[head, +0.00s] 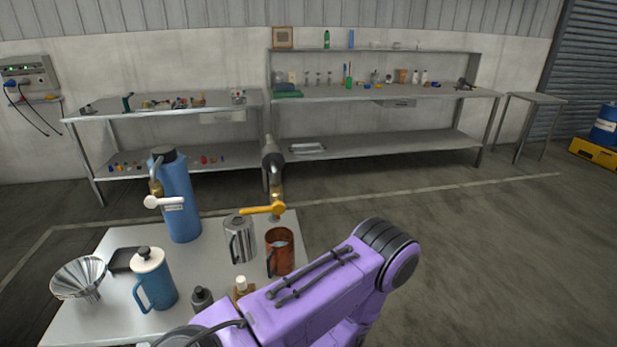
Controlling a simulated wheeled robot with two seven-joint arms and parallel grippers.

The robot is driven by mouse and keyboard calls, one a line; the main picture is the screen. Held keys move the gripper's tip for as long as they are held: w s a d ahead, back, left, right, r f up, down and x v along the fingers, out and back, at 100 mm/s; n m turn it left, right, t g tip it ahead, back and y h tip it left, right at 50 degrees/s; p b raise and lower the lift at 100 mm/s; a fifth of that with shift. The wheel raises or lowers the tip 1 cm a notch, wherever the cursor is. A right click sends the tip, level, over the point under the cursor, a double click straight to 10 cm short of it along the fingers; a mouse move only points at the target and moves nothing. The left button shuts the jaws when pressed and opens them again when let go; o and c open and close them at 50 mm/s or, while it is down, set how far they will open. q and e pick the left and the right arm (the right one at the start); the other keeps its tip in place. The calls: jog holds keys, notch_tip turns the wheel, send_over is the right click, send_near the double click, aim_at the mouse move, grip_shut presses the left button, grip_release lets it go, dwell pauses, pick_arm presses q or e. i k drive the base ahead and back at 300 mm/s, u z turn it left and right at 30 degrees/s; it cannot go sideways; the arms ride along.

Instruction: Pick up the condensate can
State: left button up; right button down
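No label marks a condensate can. Two can-like vessels stand side by side on the near table (112,240). One is a silver metal can (243,240) with a side handle. The other is a copper-coloured can (283,256) with a handle on its left, just in front and to the right of the silver one. Both stand upright. A brass tap with a yellow lever (262,209) is close behind and above them. A purple arm link of mine crosses the lower middle, in front of the table's right part. Neither gripper is in view.
A tall blue cylinder (180,200) with a white-handled tap stands behind. Cluttered benches (390,93) line the wall. Floor at right is clear.

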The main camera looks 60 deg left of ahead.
aim_at(279, 241)
jog(key=u, duration=0.05)
jog(key=i, duration=2.8)
jog(key=u, duration=3.3)
